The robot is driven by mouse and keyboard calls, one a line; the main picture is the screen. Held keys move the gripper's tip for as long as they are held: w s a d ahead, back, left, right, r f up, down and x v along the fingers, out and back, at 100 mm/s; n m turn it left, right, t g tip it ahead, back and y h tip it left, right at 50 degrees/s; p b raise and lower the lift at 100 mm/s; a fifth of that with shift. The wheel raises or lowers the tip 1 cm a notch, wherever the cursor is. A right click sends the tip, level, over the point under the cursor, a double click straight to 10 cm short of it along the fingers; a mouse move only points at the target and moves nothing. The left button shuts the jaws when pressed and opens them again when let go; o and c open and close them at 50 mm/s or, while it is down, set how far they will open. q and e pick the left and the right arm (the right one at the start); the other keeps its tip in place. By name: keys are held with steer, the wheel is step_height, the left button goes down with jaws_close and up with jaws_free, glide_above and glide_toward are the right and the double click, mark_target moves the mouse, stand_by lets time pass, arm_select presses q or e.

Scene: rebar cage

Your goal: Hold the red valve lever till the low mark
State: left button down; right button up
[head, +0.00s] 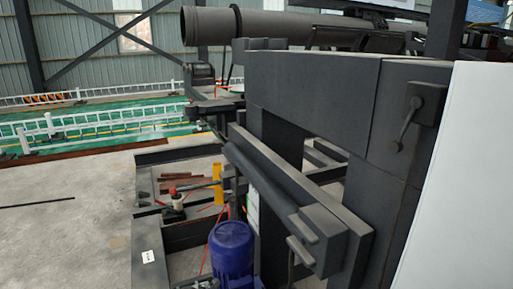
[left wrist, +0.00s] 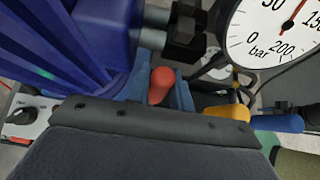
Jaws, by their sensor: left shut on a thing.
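In the left wrist view, the red lever (left wrist: 161,84) has a rounded red end that stands between the two blue fingers of my left gripper (left wrist: 161,92). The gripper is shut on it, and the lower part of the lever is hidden. A white pressure gauge (left wrist: 262,30) marked in bar is at the top right of this view, partly cut off. Its red needle shows near the upper edge, but its tip is not clearly visible. I cannot make out a low mark. In the head view I cannot make out either gripper or the lever.
A ribbed blue motor (left wrist: 50,45) is close to my left gripper; a blue motor also shows in the head view (head: 231,249). A yellow part (left wrist: 227,112) and a blue handle (left wrist: 278,123) lie to the right. Dark machine beams (head: 310,95) fill the right.

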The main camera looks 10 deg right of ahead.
arm_select(q)
steer(key=shift+a+r+h+b, duration=0.25)
steer(key=shift+a+h+b, duration=0.05)
steer(key=shift+a+h, duration=0.2)
steer(key=c, duration=1.5)
jaws_free()
steer(key=shift+w+r, duration=0.1)
steer(key=shift+r, duration=0.3)
steer(key=shift+o, duration=0.9)
steer(key=shift+f, duration=0.1)
steer(key=shift+s+f, duration=0.15)
steer(key=shift+s, duration=0.05)
arm_select(e)
steer(key=shift+f, duration=0.45)
arm_select(q)
steer(key=p+v, duration=0.6)
steer(key=v, duration=0.2)
steer(key=shift+s+a+p, duration=0.3)
steer(key=shift+a+p, duration=0.1)
arm_select(e)
step_height(320, 180, up, 6)
steer(key=shift+r, duration=0.25)
